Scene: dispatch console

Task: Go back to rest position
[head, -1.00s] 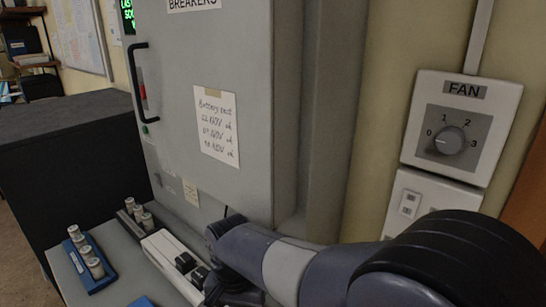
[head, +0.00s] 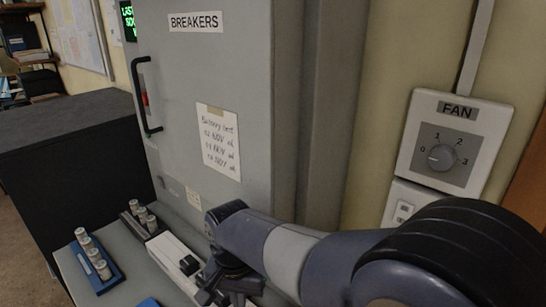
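My gripper (head: 222,290) is at the lower middle of the head view, at the end of my bent grey arm. It hangs low, over or beside a white device (head: 177,262) on the grey console top. Its fingertips are dark and partly cut off by the arm and the frame's lower edge, so I cannot tell whether it is open or shut.
A blue tray (head: 112,278) with several cylinders and a dark holder (head: 131,228) with more stand left of the white device. Behind rises the breaker cabinet (head: 240,100), closed, with a black handle (head: 143,95). A fan dial (head: 437,158) is on the right wall.

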